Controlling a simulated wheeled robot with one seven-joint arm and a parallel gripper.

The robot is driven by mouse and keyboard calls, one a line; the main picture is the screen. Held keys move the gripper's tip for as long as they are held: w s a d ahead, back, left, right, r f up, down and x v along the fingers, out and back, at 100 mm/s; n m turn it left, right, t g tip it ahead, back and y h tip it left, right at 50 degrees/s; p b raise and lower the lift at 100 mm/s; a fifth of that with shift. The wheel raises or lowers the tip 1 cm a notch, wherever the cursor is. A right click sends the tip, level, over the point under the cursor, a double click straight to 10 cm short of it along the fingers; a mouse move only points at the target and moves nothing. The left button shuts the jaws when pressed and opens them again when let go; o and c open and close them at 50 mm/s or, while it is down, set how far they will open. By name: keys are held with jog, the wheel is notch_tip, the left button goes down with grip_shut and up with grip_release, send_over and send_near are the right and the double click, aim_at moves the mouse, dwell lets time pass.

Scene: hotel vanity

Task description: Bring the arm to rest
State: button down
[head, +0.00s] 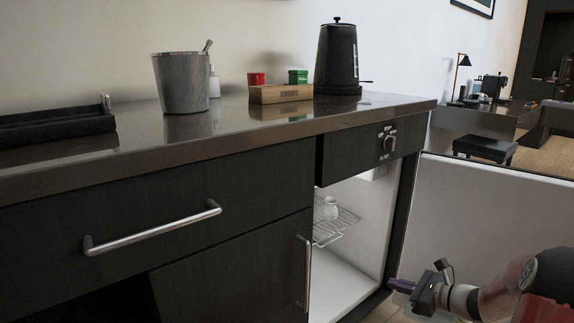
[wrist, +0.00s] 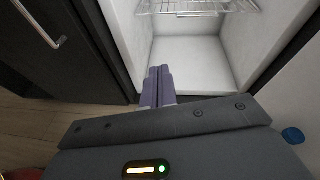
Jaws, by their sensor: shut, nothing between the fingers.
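My gripper (head: 402,286) is at the lower right of the head view, in front of the open mini-fridge (head: 352,240) and beside its open door (head: 490,215). In the wrist view the two purple-grey fingers (wrist: 158,86) are together with nothing between them. They point toward the fridge floor (wrist: 190,62), which lies ahead of them. My arm comes in from the lower right corner of the head view.
The counter (head: 230,125) carries a metal bucket (head: 181,82), a wooden box (head: 281,94), a black kettle (head: 338,58) and a black tray (head: 55,127). Drawer handle (head: 150,230) sticks out at left.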

jog(key=s+a+r+n+g+h+p, duration=0.35)
jog(key=s+a+r+n+g, duration=0.35)
jog(key=s+a+r+n, duration=0.6)
jog(key=s+r+n+t+h+p, duration=0.1)
jog(key=s+r+n+h+p, duration=0.1)
jog(key=s+n, duration=0.4)
jog(key=s+r+n+t+h+p, duration=0.1)
jog(key=s+r+n+h+p, duration=0.2)
jog(key=s, duration=0.9)
notch_tip(320, 180, up, 3)
jog(key=a+n+h, duration=0.1)
jog(key=n+h, duration=0.1)
jog(key=n, duration=0.1)
jog(key=shift+s+r, duration=0.2)
jog(key=shift+d, duration=0.1)
